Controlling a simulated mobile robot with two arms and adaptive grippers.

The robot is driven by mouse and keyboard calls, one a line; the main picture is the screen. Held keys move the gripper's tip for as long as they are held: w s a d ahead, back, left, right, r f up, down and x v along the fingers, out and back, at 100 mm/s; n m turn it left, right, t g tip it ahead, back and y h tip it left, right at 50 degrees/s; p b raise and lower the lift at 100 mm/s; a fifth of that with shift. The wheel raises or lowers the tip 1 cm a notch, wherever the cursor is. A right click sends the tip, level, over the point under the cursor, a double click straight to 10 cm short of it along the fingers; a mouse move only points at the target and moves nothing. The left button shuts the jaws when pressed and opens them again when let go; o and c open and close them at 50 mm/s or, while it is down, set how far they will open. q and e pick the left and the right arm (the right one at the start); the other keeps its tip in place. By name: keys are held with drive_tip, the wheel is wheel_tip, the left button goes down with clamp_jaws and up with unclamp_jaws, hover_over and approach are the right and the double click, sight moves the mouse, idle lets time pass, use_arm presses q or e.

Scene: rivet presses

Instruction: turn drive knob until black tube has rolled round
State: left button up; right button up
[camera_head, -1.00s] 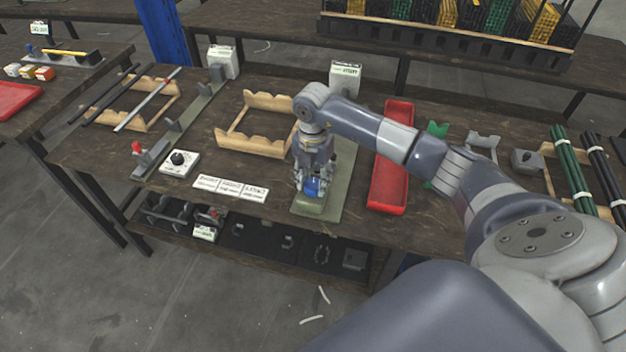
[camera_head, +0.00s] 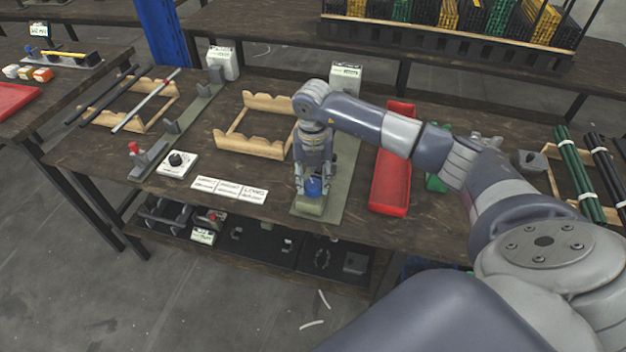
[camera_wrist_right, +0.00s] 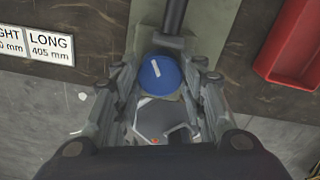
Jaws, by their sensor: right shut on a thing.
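The blue drive knob (camera_head: 314,187) stands at the front end of a grey-green fixture plate (camera_head: 336,195). In the right wrist view the knob (camera_wrist_right: 160,75) is round with a short white mark on top. My right gripper (camera_head: 312,184) points down with its fingers on both sides of the knob, shut on it; the fingers also show in the wrist view (camera_wrist_right: 160,90). A dark tube (camera_wrist_right: 175,17) lies just beyond the knob in the wrist view, running away from it. My arm hides most of the fixture in the head view. My left gripper is not in view.
A red tray (camera_head: 391,170) lies right of the fixture. A wooden cradle (camera_head: 250,143) stands left of it, and white length cards (camera_head: 229,189) lie in front. Another rack (camera_head: 150,115) holds tubes.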

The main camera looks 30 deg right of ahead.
sight(313, 184)
drive_tip(key=o, duration=1.1)
drive_tip(key=shift+c, duration=0.2)
wheel_tip(313, 184, up, 12)
